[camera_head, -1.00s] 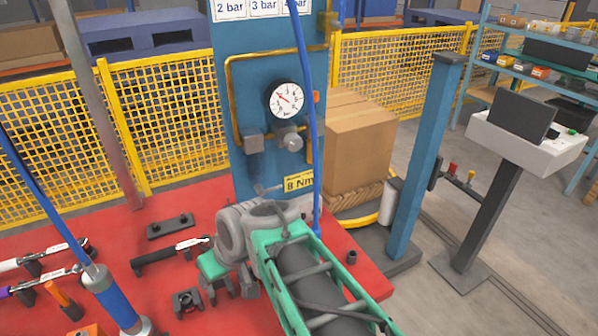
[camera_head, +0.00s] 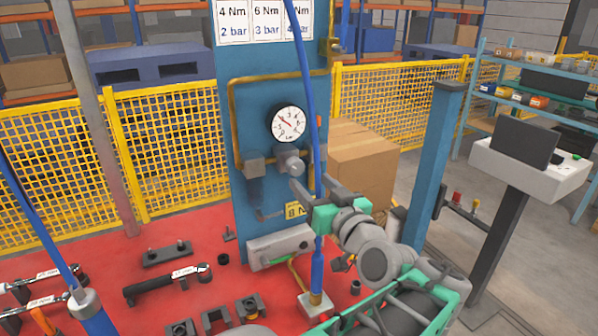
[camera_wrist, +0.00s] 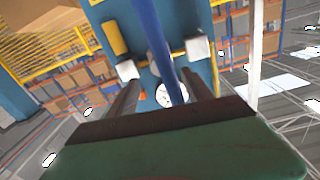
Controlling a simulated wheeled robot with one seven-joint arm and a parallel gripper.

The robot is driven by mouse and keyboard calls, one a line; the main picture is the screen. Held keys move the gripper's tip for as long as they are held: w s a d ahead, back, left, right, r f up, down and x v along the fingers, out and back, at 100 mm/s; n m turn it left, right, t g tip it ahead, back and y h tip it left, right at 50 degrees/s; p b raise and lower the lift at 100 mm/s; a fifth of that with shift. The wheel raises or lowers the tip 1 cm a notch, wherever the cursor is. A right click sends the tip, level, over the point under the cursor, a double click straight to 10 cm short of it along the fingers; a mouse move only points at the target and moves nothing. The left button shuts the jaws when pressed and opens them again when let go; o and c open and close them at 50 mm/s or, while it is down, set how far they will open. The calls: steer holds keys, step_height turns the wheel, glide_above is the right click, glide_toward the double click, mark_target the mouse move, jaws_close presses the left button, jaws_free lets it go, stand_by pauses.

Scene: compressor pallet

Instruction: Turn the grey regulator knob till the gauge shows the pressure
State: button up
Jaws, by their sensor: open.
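The grey regulator knob (camera_head: 290,162) sits on the blue panel (camera_head: 245,110), just below the round white gauge (camera_head: 289,124). The gauge's red needle points to the upper left; its exact value is too small to read. My gripper (camera_head: 314,187) is open in front of the panel, its grey fingers a little below and right of the knob and seemingly apart from it. In the wrist view the fingers (camera_wrist: 165,83) stand apart, with the gauge (camera_wrist: 166,99) showing between them. A blue hose (camera_wrist: 158,38) crosses that gap and hides part of the gauge.
The blue hose (camera_head: 307,75) hangs down before the panel, close to my gripper. Signs (camera_head: 265,20) at the panel's top pair 4 Nm with 2 bar and 6 Nm with 3 bar. Tools lie on the red surface (camera_head: 95,245). A cardboard box (camera_head: 365,175) stands behind right.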

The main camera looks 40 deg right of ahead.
mark_target(297, 170)
steer(key=p+x, duration=0.1)
steer(key=x, duration=0.6)
steer(key=shift+a+f, duration=0.1)
jaws_close()
stand_by(0.4)
